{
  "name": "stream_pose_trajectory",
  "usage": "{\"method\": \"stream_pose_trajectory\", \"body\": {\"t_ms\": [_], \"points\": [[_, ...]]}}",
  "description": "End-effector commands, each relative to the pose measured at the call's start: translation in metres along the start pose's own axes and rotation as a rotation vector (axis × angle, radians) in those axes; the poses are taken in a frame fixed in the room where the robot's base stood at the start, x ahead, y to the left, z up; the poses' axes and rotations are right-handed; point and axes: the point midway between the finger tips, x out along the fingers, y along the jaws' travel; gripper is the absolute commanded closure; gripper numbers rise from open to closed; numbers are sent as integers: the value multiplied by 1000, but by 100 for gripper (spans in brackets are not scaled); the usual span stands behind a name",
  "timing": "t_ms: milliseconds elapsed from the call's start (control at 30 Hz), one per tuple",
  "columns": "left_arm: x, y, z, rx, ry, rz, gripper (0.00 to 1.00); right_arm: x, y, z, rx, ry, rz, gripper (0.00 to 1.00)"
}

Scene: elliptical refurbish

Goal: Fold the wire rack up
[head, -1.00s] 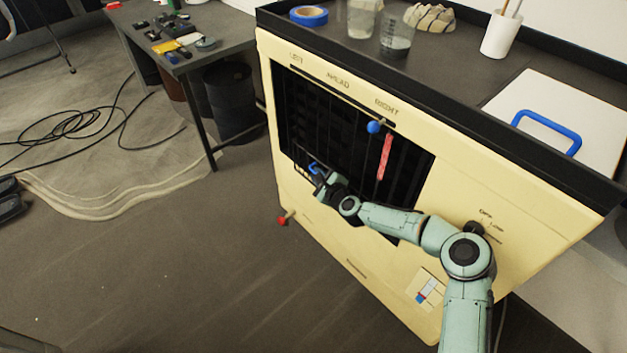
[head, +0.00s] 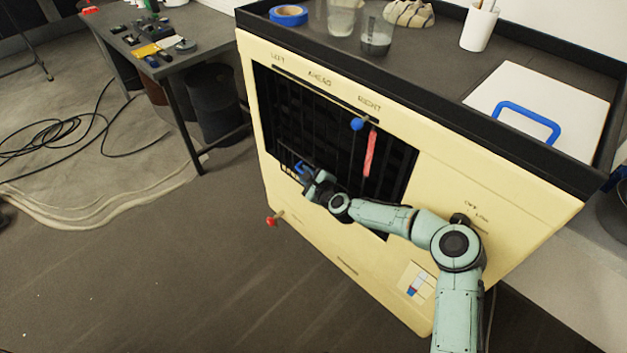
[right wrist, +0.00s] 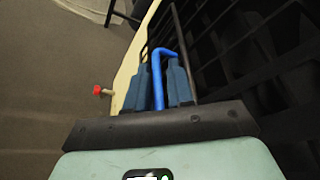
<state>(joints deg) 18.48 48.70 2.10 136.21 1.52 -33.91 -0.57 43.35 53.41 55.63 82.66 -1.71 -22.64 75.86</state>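The wire rack (head: 284,153) is a frame of thin black bars low at the left of the dark opening in the cream cabinet (head: 330,240). Its blue handle (head: 301,167) shows just beyond my right gripper (head: 310,175). In the right wrist view, the bent blue handle (right wrist: 158,65) runs between the two dark blue fingers of my right gripper (right wrist: 161,80), which sit close on both sides of it. Black bars of the rack (right wrist: 187,55) rise beside the fingers. The hand hides part of the rack in the head view. My left gripper is not in view.
A blue knob (head: 357,124) and a red strip (head: 370,152) hang before the opening. A red-tipped peg (head: 271,222) sticks out at the cabinet's lower left. Glasses, tape and a blue-handled white board (head: 540,95) lie on top.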

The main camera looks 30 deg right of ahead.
Motion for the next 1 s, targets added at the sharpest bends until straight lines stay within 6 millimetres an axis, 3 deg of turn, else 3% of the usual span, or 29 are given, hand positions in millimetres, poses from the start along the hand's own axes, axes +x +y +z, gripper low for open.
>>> {"method": "stream_pose_trajectory", "body": {"t_ms": [167,600,800,1000], "points": [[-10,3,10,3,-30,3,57,-25,-2,1,0,1,-1,79],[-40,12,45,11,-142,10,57,-113,-2,1,-1,0,-1,79],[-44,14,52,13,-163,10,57,-129,-1,1,-1,-1,-1,79],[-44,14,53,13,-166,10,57,-130,0,1,-1,-2,-1,79]]}}
